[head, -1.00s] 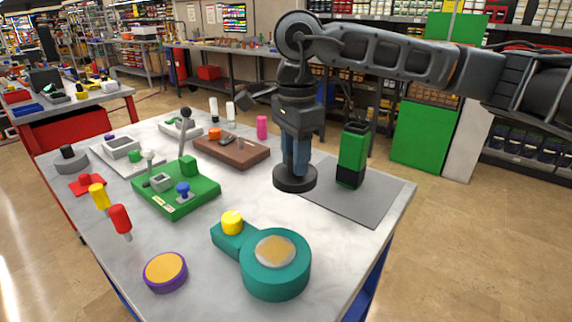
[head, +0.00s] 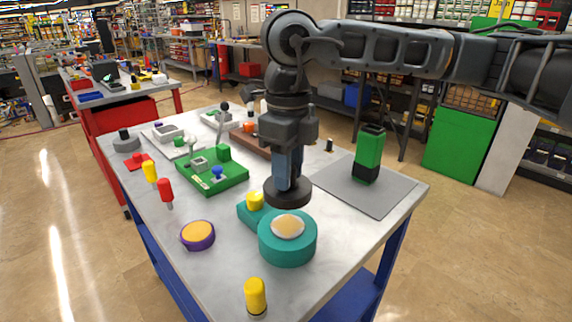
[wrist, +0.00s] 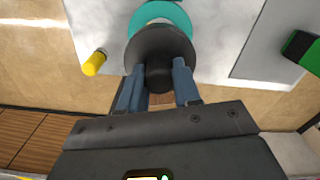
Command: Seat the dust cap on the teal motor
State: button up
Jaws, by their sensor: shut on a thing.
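The dust cap is a dark round disc (head: 288,195) with a central knob, which shows in the wrist view (wrist: 160,50). My gripper (head: 288,178) is shut on that knob, one blue finger on each side (wrist: 158,88). The gripper points down and holds the cap level. The teal motor (head: 287,250) is a round teal body with a tan disc on top and a block with a yellow knob (head: 255,201) behind it. In the head view the cap appears just behind the motor's round body. In the wrist view the cap covers part of the motor (wrist: 176,10).
A purple-rimmed orange disc (head: 198,235) lies left of the motor. A yellow cylinder (head: 255,296) stands near the front edge. A green fixture board (head: 212,178) is behind left. A green and black block (head: 369,155) stands on a grey mat (head: 392,203) to the right.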

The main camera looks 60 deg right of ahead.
jog(key=shift+f+b, duration=0.45)
jog(key=shift+f, duration=1.5)
jog(key=shift+f+b, duration=0.4)
jog(key=shift+b, duration=0.15)
jog(key=shift+f+b, duration=0.45)
jog(key=shift+b, duration=0.15)
jog(key=shift+b, duration=0.55)
jog(key=shift+f+b, duration=0.15)
jog(key=shift+b, duration=0.5)
jog(key=shift+f+b, duration=0.75)
jog(key=shift+b, duration=0.35)
jog(key=shift+f+b, duration=0.35)
jog(key=shift+b, duration=0.9)
dwell(0.3)
